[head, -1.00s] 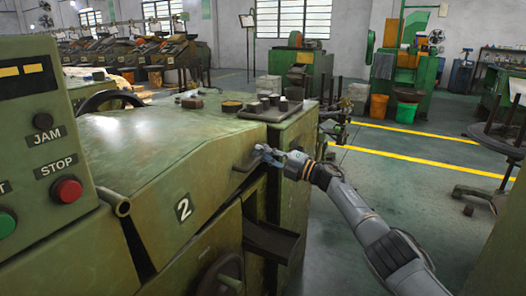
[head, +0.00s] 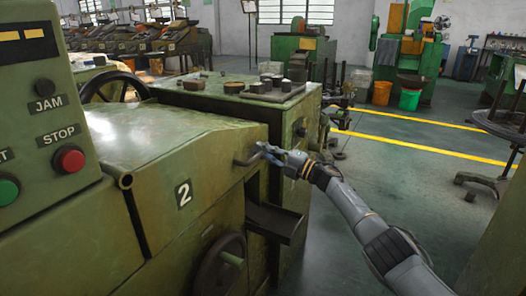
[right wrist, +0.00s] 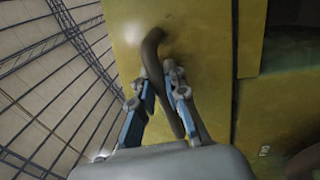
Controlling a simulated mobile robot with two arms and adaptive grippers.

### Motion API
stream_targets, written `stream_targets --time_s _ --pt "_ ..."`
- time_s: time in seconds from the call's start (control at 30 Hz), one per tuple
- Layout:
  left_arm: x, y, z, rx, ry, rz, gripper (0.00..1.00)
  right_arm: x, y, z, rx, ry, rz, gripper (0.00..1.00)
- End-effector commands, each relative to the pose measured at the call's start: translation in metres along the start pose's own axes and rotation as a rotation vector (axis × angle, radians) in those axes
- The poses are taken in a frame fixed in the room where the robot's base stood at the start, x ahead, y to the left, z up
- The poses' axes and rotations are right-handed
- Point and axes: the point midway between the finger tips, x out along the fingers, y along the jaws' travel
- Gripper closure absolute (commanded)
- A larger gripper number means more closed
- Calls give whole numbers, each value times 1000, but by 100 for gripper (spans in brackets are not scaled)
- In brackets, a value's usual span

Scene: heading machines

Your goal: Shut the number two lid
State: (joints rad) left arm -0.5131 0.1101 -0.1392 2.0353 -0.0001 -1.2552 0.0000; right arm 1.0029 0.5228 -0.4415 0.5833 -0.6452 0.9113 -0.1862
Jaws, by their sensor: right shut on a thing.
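The green lid (head: 165,130) marked with a white number 2 plate (head: 183,192) lies low over the front of the machine. Its bent bar handle (head: 243,161) is at the right end of the lid. My right gripper (head: 264,152) is shut on the handle, its arm coming in from the lower right. In the right wrist view the dark handle (right wrist: 152,48) runs down between my blue and grey fingers (right wrist: 160,82). I cannot tell whether the lid's edge rests fully on the body. My left gripper is not in view.
The control panel with a red STOP button (head: 69,159) stands at the left. A machine block with small metal parts on top (head: 225,105) is behind the lid. A handwheel (head: 219,265) sits below it. Open floor (head: 395,180) lies to the right.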

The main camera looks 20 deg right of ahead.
Motion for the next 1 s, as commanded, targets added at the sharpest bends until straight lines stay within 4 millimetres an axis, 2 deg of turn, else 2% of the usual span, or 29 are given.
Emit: stream_targets --time_s 0.03,0.17,0.2,0.3,0.77,0.87,1.0 --pt "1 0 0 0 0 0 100 -4 -12 -1 7 1 -20 100" --pt "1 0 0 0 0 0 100 -4 -14 -2 6 3 -23 100" --pt "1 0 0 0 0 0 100 -4 -14 -2 6 4 -23 83" --pt "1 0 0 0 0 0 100 -4 -14 -2 6 4 -24 63" --pt "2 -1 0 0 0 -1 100 -6 -8 -1 2 2 -14 63" --pt "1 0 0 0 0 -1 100 -16 -9 -1 2 1 -15 63" --pt "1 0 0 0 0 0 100 -42 -10 0 1 1 -19 63"
